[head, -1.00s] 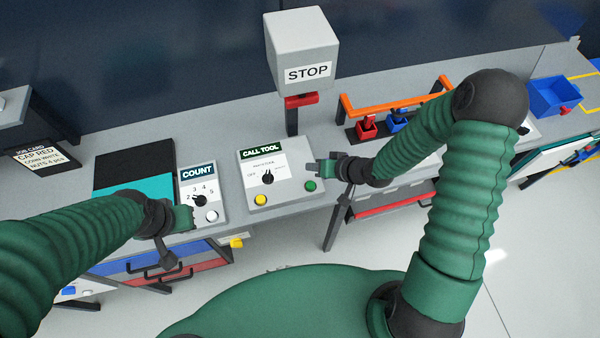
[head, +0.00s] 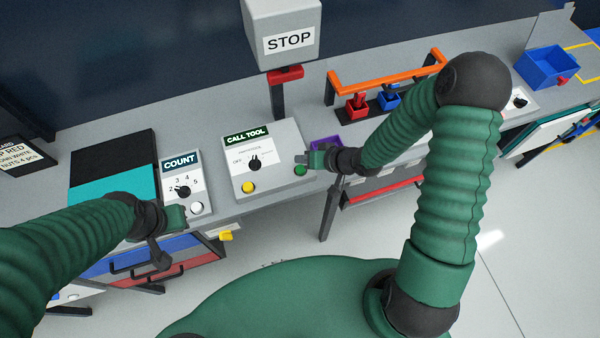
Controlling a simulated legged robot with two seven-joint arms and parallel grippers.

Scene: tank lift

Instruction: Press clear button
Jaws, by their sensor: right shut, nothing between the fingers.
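No label reading "clear" is legible. The CALL TOOL box (head: 276,141) has a dial (head: 254,163), a yellow button (head: 248,187) and a green button (head: 300,170). The COUNT box (head: 180,158) to its left has a dial (head: 183,191) and a white button (head: 197,208). My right gripper (head: 306,160) is shut and empty, its tips just above the green button in the picture; I cannot tell whether they touch it. My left gripper (head: 175,216) is left of the white button, at the COUNT box's front left corner; its jaws are unclear.
A STOP box (head: 285,62) on a post stands behind. A black and teal mat (head: 112,160) lies left. An orange rail (head: 385,74), red and blue items (head: 358,105) and a blue bin (head: 552,68) are right. A purple item (head: 326,142) sits behind my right gripper.

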